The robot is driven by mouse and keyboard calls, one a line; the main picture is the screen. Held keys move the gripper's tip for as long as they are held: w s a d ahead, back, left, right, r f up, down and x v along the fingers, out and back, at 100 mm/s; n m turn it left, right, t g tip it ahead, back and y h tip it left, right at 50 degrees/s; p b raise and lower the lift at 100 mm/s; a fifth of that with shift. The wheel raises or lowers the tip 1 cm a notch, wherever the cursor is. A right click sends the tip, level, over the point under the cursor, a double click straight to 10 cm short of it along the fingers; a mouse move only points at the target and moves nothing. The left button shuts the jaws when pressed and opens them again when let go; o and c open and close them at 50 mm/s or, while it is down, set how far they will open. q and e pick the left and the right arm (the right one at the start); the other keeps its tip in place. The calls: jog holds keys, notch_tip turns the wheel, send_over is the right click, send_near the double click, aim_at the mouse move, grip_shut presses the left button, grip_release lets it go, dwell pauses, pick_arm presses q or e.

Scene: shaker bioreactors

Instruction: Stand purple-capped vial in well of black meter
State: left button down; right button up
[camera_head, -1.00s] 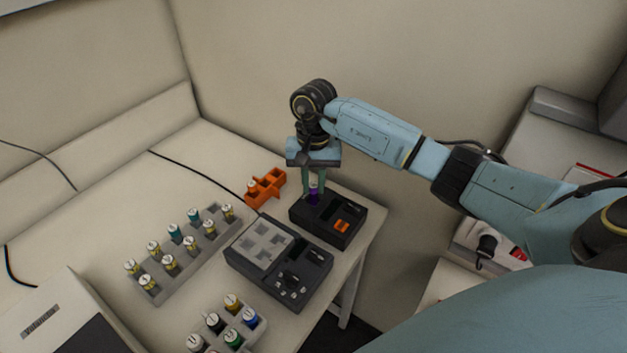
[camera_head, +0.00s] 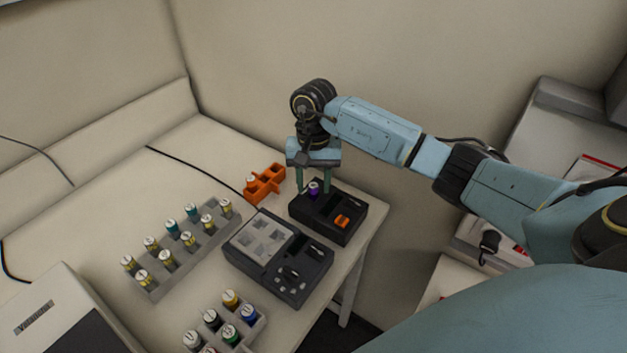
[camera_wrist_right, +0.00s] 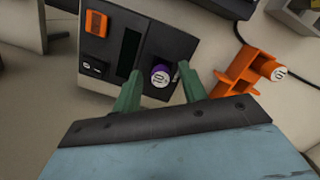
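The purple-capped vial (camera_head: 313,188) stands in the well of the black meter (camera_head: 345,207), with its cap showing above the meter's top. In the right wrist view the purple cap (camera_wrist_right: 161,75) sits at the meter's (camera_wrist_right: 150,42) edge nearest the fingers. My right gripper (camera_head: 314,189) is above the meter. Its two green fingers (camera_wrist_right: 157,86) are spread on either side of the vial, with gaps between them and the cap. The vial's lower part is hidden in the meter. My left gripper is in neither view.
An orange holder (camera_head: 265,186) with a white-capped vial stands left of the meter. A dark grey device (camera_head: 302,277) with a light block sits in front. Racks of capped vials (camera_head: 205,250) stand further left. The table's right edge is close to the meter.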

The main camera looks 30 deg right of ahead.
aim_at(313, 186)
jog(key=shift+r, duration=0.1)
dwell(0.4)
jog(key=shift+r+p, duration=1.7)
jog(key=shift+r, duration=1.75)
jog(key=shift+f, duration=0.1)
